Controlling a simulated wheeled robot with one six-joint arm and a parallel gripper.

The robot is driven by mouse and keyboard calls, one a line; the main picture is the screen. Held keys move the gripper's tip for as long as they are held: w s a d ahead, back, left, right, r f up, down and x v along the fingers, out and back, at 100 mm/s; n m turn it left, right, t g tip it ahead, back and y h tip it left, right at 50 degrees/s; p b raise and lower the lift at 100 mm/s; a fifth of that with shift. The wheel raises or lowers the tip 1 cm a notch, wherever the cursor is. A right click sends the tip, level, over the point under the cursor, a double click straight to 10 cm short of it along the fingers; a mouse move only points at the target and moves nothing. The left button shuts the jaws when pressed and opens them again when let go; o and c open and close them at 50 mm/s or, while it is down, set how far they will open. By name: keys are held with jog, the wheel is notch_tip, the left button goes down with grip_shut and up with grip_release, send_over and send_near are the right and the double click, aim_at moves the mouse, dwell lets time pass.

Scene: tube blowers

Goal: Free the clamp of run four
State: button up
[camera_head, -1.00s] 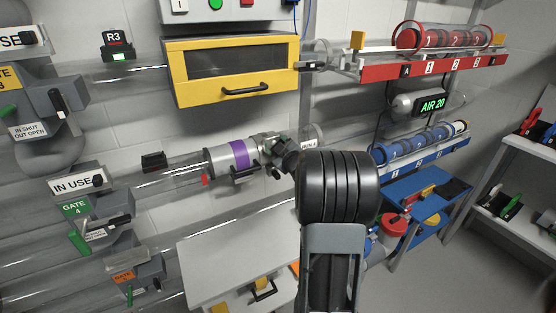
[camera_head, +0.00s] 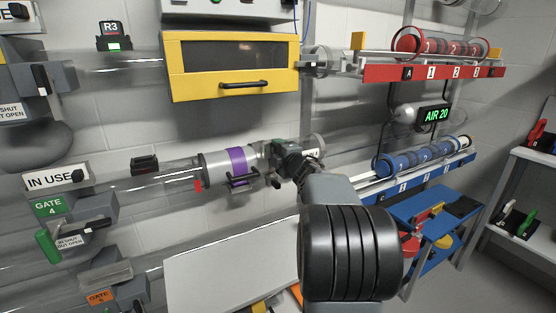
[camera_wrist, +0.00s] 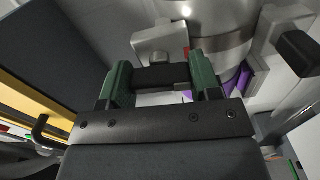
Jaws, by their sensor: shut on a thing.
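The run four tube is clear, with a wide purple band (camera_head: 237,166) around its middle sleeve. My gripper (camera_head: 287,160) is at the tube's right end, just right of the purple band, and my wrist partly hides that end. In the wrist view my green-padded gripper fingers (camera_wrist: 160,86) stand on both sides of a black clamp lever (camera_wrist: 160,76) and are shut on it. The lever joins a grey clamp block (camera_wrist: 160,42) beside a metal collar (camera_wrist: 220,45). A small purple part (camera_wrist: 236,84) shows right of the fingers. Whether the clamp is latched cannot be told.
A yellow-framed box (camera_head: 231,67) hangs above the tube. Gate 4's grey housing (camera_head: 85,217) with a green handle is at left. A red rack (camera_head: 433,72) and a blue rack (camera_head: 420,175) stand at right. A pale flat surface (camera_head: 225,280) lies below.

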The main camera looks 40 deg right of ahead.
jog(key=shift+n+b, duration=0.35)
jog(key=shift+n, duration=0.25)
jog(key=o, duration=0.9)
jog(key=shift+s+a+p, duration=0.3)
jog(key=shift+s+a, duration=0.05)
jog(key=shift+s, duration=1.95)
jog(key=shift+s+a+p, duration=0.25)
jog(key=shift+s+a, duration=0.05)
jog(key=shift+s, duration=1.95)
jog(key=shift+s+a+p, duration=0.3)
jog(key=shift+s+a, duration=0.05)
jog(key=shift+s, duration=1.95)
